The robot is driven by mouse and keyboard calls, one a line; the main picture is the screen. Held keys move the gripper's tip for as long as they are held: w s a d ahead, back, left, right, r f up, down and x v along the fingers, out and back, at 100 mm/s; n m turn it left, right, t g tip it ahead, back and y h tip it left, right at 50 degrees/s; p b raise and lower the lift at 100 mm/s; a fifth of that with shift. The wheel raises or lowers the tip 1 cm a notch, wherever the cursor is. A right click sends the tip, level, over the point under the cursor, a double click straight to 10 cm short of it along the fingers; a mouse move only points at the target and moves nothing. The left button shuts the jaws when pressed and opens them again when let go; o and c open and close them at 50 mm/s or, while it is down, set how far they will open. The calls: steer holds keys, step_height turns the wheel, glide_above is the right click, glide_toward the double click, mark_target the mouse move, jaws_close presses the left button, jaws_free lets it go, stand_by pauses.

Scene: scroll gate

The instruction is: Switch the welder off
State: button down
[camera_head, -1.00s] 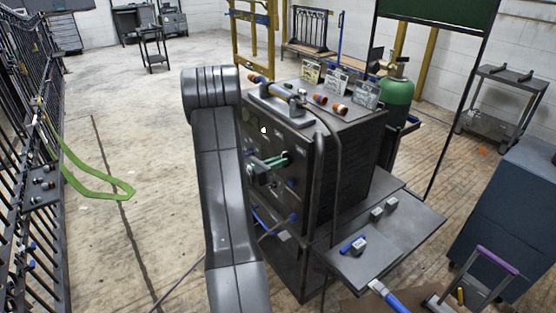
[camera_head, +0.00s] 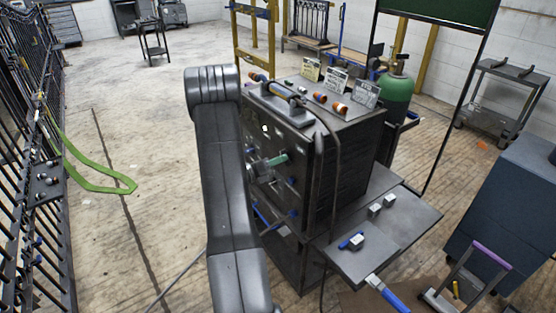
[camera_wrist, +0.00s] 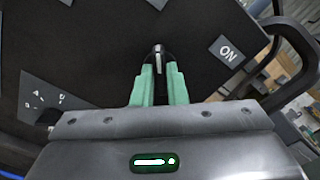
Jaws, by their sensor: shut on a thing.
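The welder (camera_head: 350,165) is a dark box on a cart in the middle of the head view, with its control panel facing left. My gripper (camera_head: 279,160) is at that panel, its green fingers partly hidden by my arm. In the wrist view, my gripper (camera_wrist: 158,82) is shut on a small dark switch knob (camera_wrist: 158,56) with a pale line on it. The pale line runs straight up the picture, toward a grey label (camera_wrist: 158,3) cut off at the top edge. An "ON" label (camera_wrist: 227,50) sits to the right of the knob.
A bent handle or pipe (camera_wrist: 293,45) stands at the right of the panel. A side shelf (camera_head: 385,235) juts out at the welder's right. A green gas cylinder (camera_head: 396,90) stands behind it.

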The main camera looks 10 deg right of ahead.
stand_by(0.3)
steer(key=c, duration=1.5)
jaws_free()
steer(key=shift+o, duration=0.2)
steer(key=b+v, duration=0.1)
steer(key=v, duration=1.3)
steer(key=shift+w+d, duration=0.1)
steer(key=p+x, duration=0.1)
steer(key=x, duration=1.2)
steer(key=shift+d, duration=0.4)
steer(key=shift+w, duration=0.1)
